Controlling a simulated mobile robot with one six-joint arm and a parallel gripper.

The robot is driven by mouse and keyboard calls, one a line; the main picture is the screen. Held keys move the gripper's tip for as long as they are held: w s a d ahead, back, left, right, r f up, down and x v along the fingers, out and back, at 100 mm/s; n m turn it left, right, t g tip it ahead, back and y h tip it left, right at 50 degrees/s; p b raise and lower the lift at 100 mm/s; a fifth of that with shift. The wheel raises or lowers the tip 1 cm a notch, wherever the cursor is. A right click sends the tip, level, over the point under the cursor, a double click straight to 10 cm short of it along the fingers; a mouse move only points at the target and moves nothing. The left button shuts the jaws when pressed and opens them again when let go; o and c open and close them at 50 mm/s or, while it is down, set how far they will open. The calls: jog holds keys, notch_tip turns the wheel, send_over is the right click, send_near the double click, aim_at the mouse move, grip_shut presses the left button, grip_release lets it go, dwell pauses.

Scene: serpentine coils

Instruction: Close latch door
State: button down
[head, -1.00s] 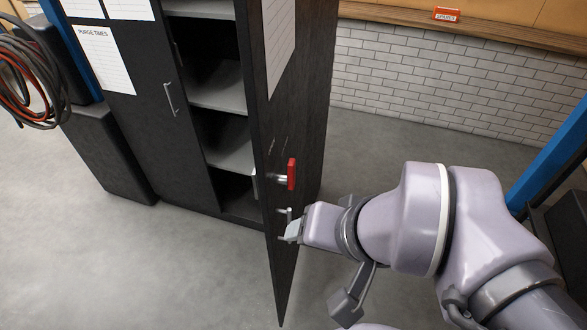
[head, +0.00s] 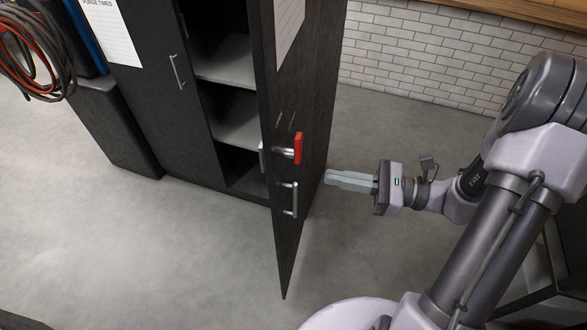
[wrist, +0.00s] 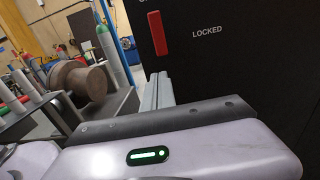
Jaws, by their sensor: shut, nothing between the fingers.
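The black cabinet's right door (head: 312,110) stands swung open, edge toward me, in the head view. On its outer face are a red-ended latch handle (head: 298,148) and, below it, a silver pull handle (head: 294,199). The red latch piece (wrist: 158,33) also shows in the wrist view, upright beside the word LOCKED on the dark panel. My gripper (head: 328,178) is shut and empty, to the right of the door and apart from the handles in the head view. Its fingers (wrist: 157,92) point toward the panel in the wrist view.
The left cabinet door (head: 150,60) is shut and grey shelves (head: 237,120) show inside. A coiled hose (head: 35,50) hangs at the far left. Open grey floor (head: 130,250) lies in front of the cabinet. A white brick wall (head: 430,60) stands behind.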

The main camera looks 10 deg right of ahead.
aim_at(280, 168)
jog(key=b+x, duration=0.2)
jog(key=x, duration=0.7)
jog(key=shift+s+f, duration=0.1)
jog(key=shift+a, duration=0.25)
